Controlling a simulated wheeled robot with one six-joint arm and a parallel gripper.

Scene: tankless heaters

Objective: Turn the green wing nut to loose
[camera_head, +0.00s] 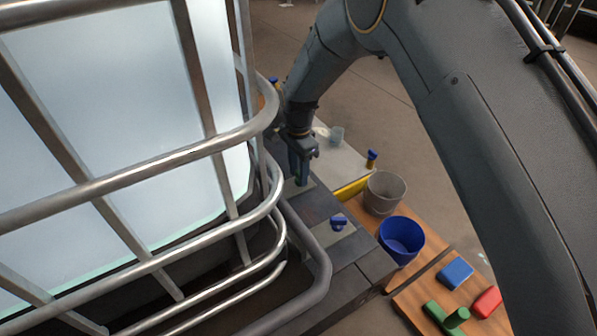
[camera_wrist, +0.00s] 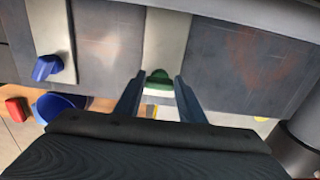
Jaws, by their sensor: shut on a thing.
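The green wing nut (camera_wrist: 160,79) sits on a pale plate (camera_wrist: 165,38) on the dark grey surface. In the wrist view it lies between the two fingertips of my gripper (camera_wrist: 157,93), which is shut on it. In the head view my gripper (camera_head: 301,178) points down at the pale plate, and the fingers mostly hide the green nut. The exact angle of its wings is hard to tell. A blue wing nut (camera_head: 338,222) stands on a neighbouring pale plate, apart from my gripper; it also shows in the wrist view (camera_wrist: 46,67).
A metal cage (camera_head: 200,150) around a white tank stands close on the left. On the right are a grey bucket (camera_head: 384,193), a blue bucket (camera_head: 401,238), and blue (camera_head: 456,272), red (camera_head: 487,301) and green (camera_head: 447,316) blocks.

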